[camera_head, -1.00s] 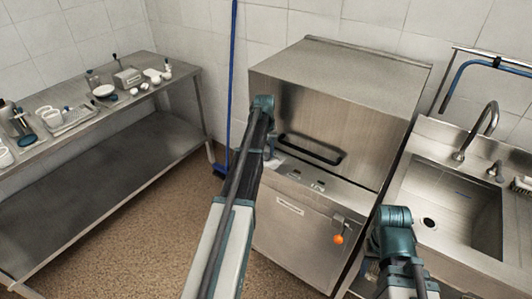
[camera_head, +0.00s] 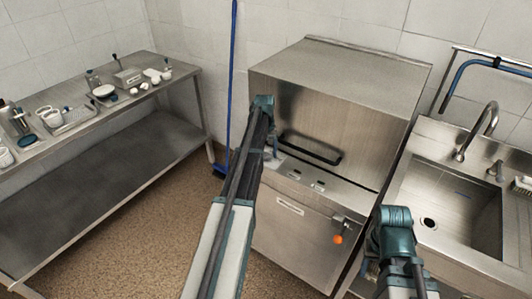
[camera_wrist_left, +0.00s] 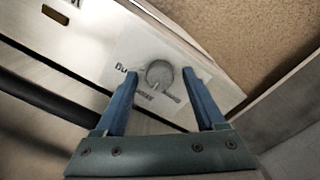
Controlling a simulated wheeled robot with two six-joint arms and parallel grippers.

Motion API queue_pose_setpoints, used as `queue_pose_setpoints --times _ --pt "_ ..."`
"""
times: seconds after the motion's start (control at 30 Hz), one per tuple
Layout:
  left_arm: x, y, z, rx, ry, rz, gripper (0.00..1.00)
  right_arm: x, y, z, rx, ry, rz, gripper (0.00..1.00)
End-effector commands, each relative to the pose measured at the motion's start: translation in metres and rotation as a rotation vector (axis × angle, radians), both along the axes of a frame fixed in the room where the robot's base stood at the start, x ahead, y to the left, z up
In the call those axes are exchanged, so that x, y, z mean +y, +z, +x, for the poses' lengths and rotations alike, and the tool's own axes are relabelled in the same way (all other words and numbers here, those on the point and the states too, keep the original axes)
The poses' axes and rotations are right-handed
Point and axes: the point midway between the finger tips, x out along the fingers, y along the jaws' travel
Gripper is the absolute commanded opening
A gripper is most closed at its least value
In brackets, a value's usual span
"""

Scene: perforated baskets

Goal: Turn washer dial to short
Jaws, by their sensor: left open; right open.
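The washer (camera_head: 345,128) is a large steel machine with a front handle and a control strip below it. Its round grey dial (camera_wrist_left: 160,73) sits on a pale label with dark lettering, mostly unreadable; I cannot tell which setting it points to. My left gripper (camera_wrist_left: 159,75) is open, with its two blue fingers on either side of the dial. I cannot tell whether they touch it. In the head view my left arm hides the dial. My right arm reaches in at the lower right, in front of the sink side; its gripper fingers are not visible.
A steel sink with a tap (camera_head: 478,130) stands to the right of the washer. A steel table (camera_head: 100,135) with dishes is at the left. A blue-handled broom (camera_head: 231,80) stands beside the washer. An orange knob (camera_head: 338,239) sits low on the washer front. Floor at the left is clear.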

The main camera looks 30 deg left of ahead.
Motion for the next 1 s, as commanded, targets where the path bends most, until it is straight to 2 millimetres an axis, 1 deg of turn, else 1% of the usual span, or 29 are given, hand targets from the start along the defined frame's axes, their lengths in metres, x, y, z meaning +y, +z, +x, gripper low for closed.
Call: queue_pose_setpoints --times 0.17,0.37,0.57,1.0 --pt "0.0 0.004 0.0 0.0 0.0 0.0 0.72 0.0 0.005 0.0 0.0 0.0 0.0 0.5" --pt "0.0 0.021 0.0 0.0 0.0 0.0 0.72 0.0 0.021 0.0 0.0 0.0 0.0 0.5" --pt "0.001 0.048 -0.001 0.0 0.0 0.0 0.72 0.0 0.048 0.0 0.0 0.0 0.0 0.5" --pt "0.002 0.115 -0.001 0.0 0.0 0.0 0.72 0.0 0.115 0.0 0.0 0.001 0.0 0.5"
